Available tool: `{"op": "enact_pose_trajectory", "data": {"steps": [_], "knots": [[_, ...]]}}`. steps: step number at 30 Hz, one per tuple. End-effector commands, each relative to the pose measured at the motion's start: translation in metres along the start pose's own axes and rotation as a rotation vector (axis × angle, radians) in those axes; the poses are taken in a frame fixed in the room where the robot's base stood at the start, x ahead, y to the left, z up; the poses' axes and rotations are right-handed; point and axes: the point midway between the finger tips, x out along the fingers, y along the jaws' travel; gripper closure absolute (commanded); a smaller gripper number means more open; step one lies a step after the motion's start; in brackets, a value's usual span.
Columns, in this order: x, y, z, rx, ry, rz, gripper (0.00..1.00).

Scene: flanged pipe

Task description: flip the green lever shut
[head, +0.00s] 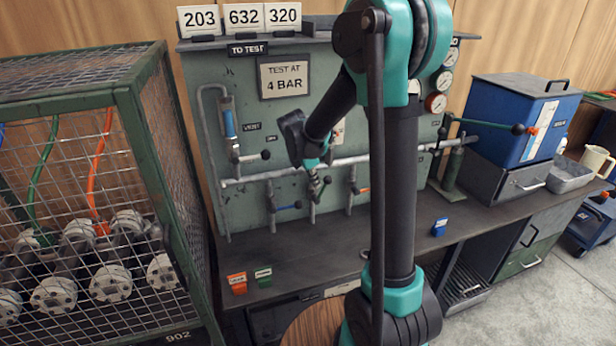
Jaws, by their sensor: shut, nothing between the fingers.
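A green lever (487,124) shows at the right end of the test panel. It sticks out to the right, roughly level, and ends in a dark round knob in front of the blue box. My gripper (318,186) is in front of the middle of the panel, well to the left of this lever. It points down near the pale horizontal pipe (255,178), and its fingers are small in view and shut with nothing between them. My own arm hides part of the panel and pipe between the gripper and the lever.
A blue-handled valve (289,207) and an orange-handled valve (361,190) hang under the pipe near my gripper. A wire cage (130,90) stands at the left. A blue box (522,118) stands on the bench at the right. The bench front (330,250) is mostly clear.

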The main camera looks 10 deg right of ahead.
Motion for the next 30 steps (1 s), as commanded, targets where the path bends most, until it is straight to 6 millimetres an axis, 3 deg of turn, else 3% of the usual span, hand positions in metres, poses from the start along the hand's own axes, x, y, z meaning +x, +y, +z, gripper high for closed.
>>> {"op": "enact_pose_trajectory", "data": {"steps": [7, 30], "knots": [[0.011, 0.001, 0.012, 0.000, 0.000, 0.001, 1.00], [0.014, -0.001, 0.018, 0.010, 0.065, 0.009, 1.00]]}}
